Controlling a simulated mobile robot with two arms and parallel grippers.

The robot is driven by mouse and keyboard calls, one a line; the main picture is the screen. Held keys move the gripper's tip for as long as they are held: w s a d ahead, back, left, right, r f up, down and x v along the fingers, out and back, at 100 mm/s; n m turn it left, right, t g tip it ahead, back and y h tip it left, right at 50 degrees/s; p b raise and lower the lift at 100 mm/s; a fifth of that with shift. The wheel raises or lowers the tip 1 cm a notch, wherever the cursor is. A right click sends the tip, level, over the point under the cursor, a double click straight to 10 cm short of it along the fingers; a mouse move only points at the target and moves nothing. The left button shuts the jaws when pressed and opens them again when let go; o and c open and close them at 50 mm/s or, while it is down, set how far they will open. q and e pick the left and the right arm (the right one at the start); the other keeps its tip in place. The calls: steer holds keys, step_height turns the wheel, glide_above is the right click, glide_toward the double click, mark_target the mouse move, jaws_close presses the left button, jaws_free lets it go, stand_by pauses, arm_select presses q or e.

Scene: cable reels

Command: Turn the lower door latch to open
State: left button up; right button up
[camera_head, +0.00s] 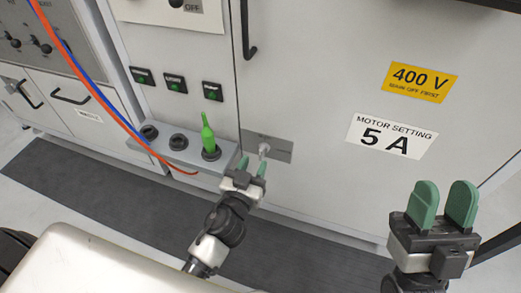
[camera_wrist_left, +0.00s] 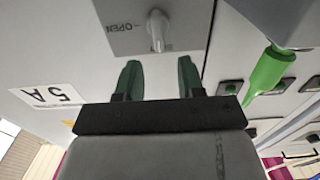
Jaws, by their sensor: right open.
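The lower door latch (camera_head: 263,149) is a small light-grey knob on a grey plate (camera_head: 281,151) low on the cabinet door. In the left wrist view the latch (camera_wrist_left: 158,30) points along the picture's vertical, with the word OPEN on the plate (camera_wrist_left: 115,38) beside it. My left gripper (camera_head: 252,168) is just in front of and below the latch. Its green fingers stand apart with nothing between them, and the latch lies beyond the tips in the left wrist view (camera_wrist_left: 157,75). My right gripper (camera_head: 440,203) is open and empty at the lower right, well away from the latch.
A green pointed tool (camera_head: 208,138) stands in a holder on a grey ledge (camera_head: 180,148) left of the latch. Orange and blue cables (camera_head: 110,103) hang at the left. A black door handle (camera_head: 247,30) sits above. The door around the labels is flat and clear.

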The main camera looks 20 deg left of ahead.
mark_target(260, 152)
arm_select(q)
steer(key=w, duration=0.5)
steer(key=shift+w+d, duration=0.1)
steer(key=shift+w, duration=0.15)
steer(key=c, duration=0.6)
